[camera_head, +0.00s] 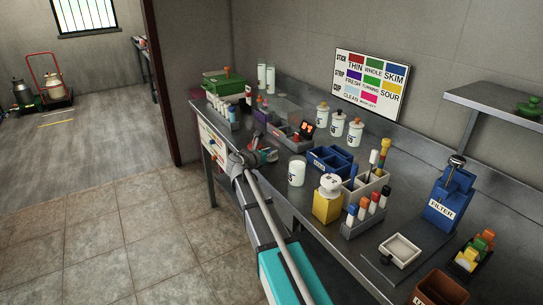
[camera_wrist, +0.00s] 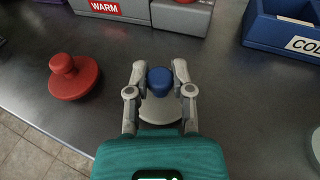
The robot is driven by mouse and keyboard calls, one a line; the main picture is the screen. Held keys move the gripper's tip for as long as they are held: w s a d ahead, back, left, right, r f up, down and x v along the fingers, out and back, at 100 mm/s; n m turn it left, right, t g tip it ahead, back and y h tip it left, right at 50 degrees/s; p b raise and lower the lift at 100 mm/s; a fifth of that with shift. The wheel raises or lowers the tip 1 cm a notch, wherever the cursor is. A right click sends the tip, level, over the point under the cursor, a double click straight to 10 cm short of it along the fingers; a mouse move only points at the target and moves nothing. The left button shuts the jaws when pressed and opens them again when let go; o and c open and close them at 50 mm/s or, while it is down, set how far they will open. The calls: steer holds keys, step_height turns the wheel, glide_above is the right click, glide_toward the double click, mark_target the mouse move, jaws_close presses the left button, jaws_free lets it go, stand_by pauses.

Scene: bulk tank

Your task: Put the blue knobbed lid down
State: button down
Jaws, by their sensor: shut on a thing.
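The blue knobbed lid shows in the wrist view as a blue knob (camera_wrist: 160,80) over a round grey disc (camera_wrist: 160,109). My gripper (camera_wrist: 160,76) has one finger on each side of the knob and is shut on it. I cannot tell whether the disc touches the dark counter (camera_wrist: 228,110) or hangs just above it. In the head view my gripper (camera_head: 266,156) is low over the counter's near left part, and the lid is too small there to make out clearly.
A red knobbed lid (camera_wrist: 74,78) lies left of my gripper. A grey box with a WARM label (camera_wrist: 112,8) and a blue bin marked COLD (camera_wrist: 275,27) stand beyond. A white jar (camera_head: 297,173) stands to the right. Bare counter surrounds the blue lid.

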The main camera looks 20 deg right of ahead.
steer(key=shift+f, duration=0.15)
steer(key=c, duration=0.5)
jaws_free()
steer(key=shift+r, duration=0.25)
steer(key=p+v, duration=0.2)
steer(key=v, duration=1)
stand_by(0.3)
